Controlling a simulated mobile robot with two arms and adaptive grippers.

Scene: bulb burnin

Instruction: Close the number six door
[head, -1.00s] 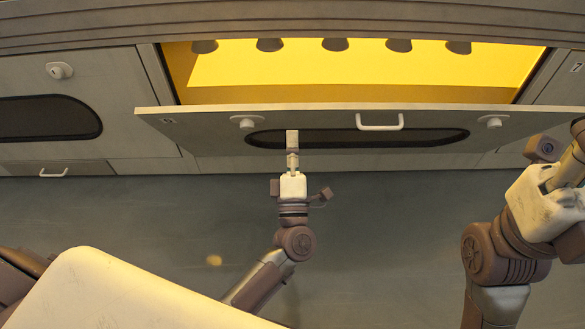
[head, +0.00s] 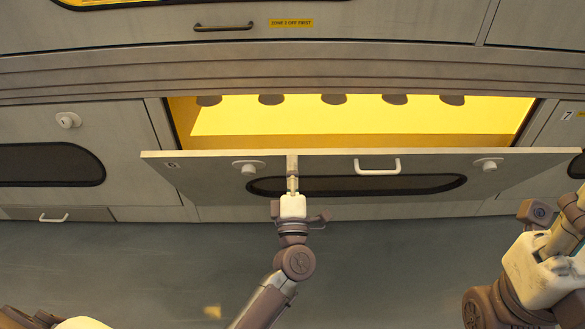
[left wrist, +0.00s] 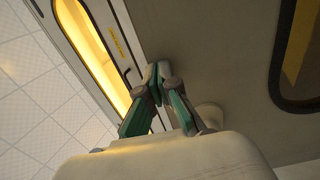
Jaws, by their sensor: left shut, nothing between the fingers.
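The number six door (head: 225,180) is a grey panel with a dark oval window, a white handle (head: 377,167) and two white knobs. It hangs partly open, tilted down below a lit yellow compartment (head: 350,118) with several dark sockets along its top. My left gripper (head: 292,165) is shut and empty, in front of the door between the left knob and the handle. Its fingertips reach the door's upper edge; contact is not clear. In the left wrist view its closed fingers (left wrist: 155,75) show near the door panel. My right gripper (head: 570,215) is at the right edge, partly cut off.
A closed door with a dark window (head: 50,165) is at the left. The door marked 7 (head: 562,125) is at the right. Above is a panel with a dark handle (head: 224,27) and a yellow label (head: 290,22). The floor in front is clear.

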